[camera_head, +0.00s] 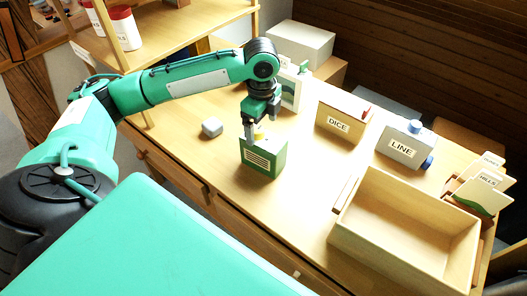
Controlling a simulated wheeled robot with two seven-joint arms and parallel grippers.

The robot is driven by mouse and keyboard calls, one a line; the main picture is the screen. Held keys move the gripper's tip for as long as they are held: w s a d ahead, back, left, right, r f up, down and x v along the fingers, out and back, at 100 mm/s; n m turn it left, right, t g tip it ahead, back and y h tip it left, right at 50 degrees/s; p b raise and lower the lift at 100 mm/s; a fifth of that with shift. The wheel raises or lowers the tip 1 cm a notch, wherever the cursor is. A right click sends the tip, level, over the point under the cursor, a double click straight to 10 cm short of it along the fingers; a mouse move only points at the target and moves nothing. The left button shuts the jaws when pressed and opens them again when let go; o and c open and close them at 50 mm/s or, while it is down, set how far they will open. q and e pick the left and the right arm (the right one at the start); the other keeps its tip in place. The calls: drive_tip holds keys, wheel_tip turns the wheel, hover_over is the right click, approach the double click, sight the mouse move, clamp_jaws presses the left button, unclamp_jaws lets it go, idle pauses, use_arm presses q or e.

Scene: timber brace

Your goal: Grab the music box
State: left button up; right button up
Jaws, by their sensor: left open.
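My right gripper is out of view.
A DICE box (341,122), a LINE box (404,147) and labelled cards (484,190) stand to the right. An open wooden crate (400,245) fills the front right. Bare table lies between box and crate.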

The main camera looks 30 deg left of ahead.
sight(261, 138)
use_arm(q)
drive_tip(key=shift+a+f, duration=0.2)
drive_tip(key=shift+f, duration=2.8)
drive_tip(key=c, duration=1.5)
drive_tip(key=shift+r, duration=0.1)
